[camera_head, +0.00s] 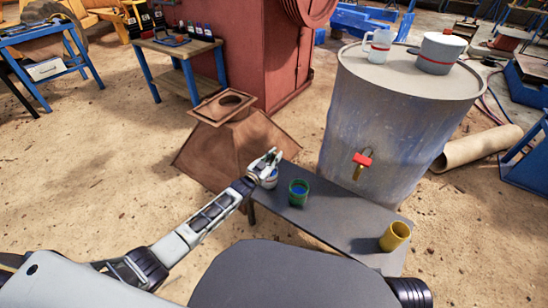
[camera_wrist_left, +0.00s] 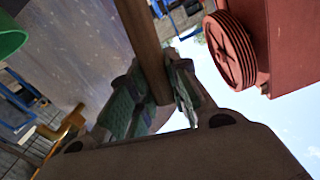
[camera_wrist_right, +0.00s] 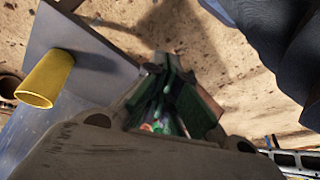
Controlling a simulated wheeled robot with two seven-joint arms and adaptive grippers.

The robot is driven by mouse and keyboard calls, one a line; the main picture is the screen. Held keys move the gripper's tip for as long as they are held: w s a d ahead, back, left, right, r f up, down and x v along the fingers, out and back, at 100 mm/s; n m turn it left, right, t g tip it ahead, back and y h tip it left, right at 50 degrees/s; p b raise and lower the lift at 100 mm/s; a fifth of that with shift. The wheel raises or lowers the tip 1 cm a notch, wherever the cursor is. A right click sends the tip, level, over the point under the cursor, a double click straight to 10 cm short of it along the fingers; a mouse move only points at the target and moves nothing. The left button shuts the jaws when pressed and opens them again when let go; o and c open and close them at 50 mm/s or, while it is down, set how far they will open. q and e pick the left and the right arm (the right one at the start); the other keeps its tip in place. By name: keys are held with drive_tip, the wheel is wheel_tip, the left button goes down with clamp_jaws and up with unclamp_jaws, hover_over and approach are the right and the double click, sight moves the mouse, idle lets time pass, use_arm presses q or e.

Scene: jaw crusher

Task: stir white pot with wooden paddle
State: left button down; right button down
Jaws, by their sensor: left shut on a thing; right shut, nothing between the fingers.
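My left gripper (camera_head: 267,164) is over the far left end of the low grey table. In the left wrist view my left gripper (camera_wrist_left: 158,98) is shut on a brown wooden stick, the paddle (camera_wrist_left: 143,40). The paddle's far end is out of that view, and I cannot make it out in the head view.
A yellow cup (camera_head: 395,236) is near the right end of the grey table (camera_head: 345,215). A large drum (camera_head: 395,125) stands behind, carrying another pale pot (camera_head: 440,53) and a jug (camera_head: 378,46).

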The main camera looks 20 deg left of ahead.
sight(276, 154)
use_arm(q)
drive_tip(key=shift+r+p, duration=0.4)
drive_tip(key=shift+r, duration=0.15)
drive_tip(key=shift+s+d+r+p, duration=0.1)
drive_tip(key=shift+d+r+p, duration=0.1)
drive_tip(key=shift+r+p, duration=0.4)
drive_tip(key=shift+d+r+p, duration=0.1)
drive_tip(key=shift+r+p, duration=0.45)
drive_tip(key=shift+d+r+p, duration=0.1)
drive_tip(key=shift+r+p, duration=0.35)
drive_tip(key=shift+s+d+r+p, duration=0.1)
drive_tip(key=shift+r+p, duration=0.45)
drive_tip(key=shift+r, duration=0.05)
drive_tip(key=shift+d+r+p, duration=0.1)
drive_tip(key=shift+r+p, duration=0.45)
drive_tip(key=shift+d+r+p, duration=0.1)
drive_tip(key=shift+r+p, duration=0.25)
drive_tip(key=shift+r, duration=0.05)
drive_tip(key=shift+s+d+r+p, duration=0.1)
drive_tip(key=shift+d+r+p, duration=0.05)
drive_tip(key=shift+r+p, duration=0.6)
use_arm(e)
drive_tip(key=s+d+f+g+h, duration=0.1)
drive_tip(key=d+f+g, duration=0.1)
drive_tip(key=f, duration=0.9)
drive_tip(key=shift+s+d+f, duration=0.25)
drive_tip(key=shift+d+f, duration=0.1)
drive_tip(key=shift+d, duration=0.15)
drive_tip(key=shift+w+r, duration=0.1)
drive_tip(key=shift+w+r, duration=0.2)
